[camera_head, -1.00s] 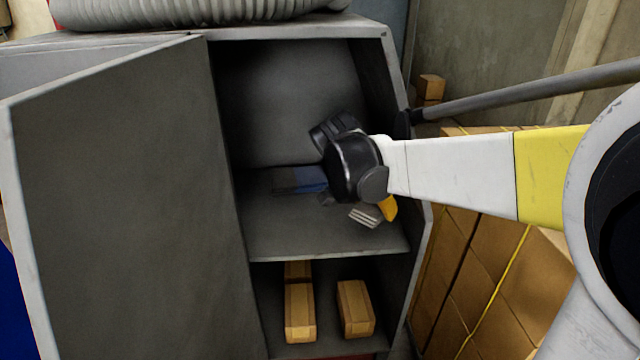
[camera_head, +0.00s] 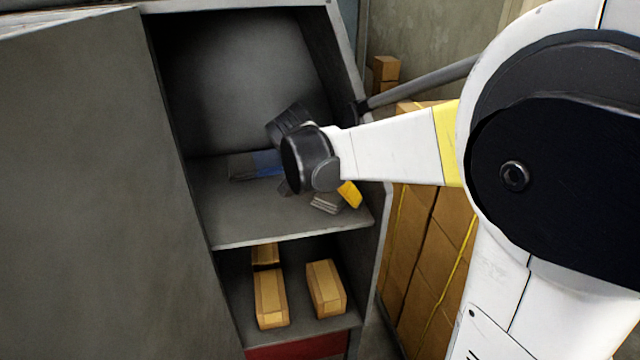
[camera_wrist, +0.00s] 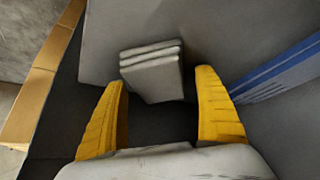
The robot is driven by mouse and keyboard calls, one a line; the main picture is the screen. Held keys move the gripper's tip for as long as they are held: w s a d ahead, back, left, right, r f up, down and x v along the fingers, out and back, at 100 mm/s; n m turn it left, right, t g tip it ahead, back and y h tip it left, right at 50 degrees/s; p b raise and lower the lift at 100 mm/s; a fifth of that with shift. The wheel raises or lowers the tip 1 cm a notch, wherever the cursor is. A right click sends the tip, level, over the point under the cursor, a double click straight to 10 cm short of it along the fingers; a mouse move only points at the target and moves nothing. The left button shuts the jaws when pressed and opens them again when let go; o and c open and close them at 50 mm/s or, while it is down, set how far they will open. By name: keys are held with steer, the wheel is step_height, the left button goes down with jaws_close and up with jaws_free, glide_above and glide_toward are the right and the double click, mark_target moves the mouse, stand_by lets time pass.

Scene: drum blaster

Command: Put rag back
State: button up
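A grey folded stack that looks like the rag (camera_head: 327,203) lies on the cabinet's upper shelf (camera_head: 240,215), near its front right. In the wrist view the rag (camera_wrist: 152,70) is ahead of and between the two yellow fingertips. My gripper (camera_wrist: 162,78) is open, its fingers apart on either side of the rag's line. I see no clear contact between finger and rag. In the head view my dark wrist hides most of the gripper, and one yellow finger shows just right of the rag.
A blue and grey item (camera_head: 265,162) lies deeper on the same shelf. The open cabinet door (camera_head: 90,190) stands at the left. Cardboard boxes (camera_head: 405,250) are stacked outside right. The shelf's front left is clear.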

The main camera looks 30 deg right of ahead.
steer(key=shift+r, duration=0.2)
steer(key=p+v, duration=0.3)
steer(key=v, duration=0.9)
steer(key=s+a+f+n+t+y, duration=0.2)
steer(key=s+a+f+n+y, duration=0.1)
steer(key=s+n, duration=0.3)
steer(key=s+a+f+n+t+y, duration=0.2)
steer(key=s+a+n, duration=0.4)
steer(key=s, duration=0.3)
step_height(320, 180, down, 2)
steer(key=shift+a+f+n+y, duration=0.1)
steer(key=shift+a+n+y, duration=0.2)
steer(key=shift+n+y, duration=0.15)
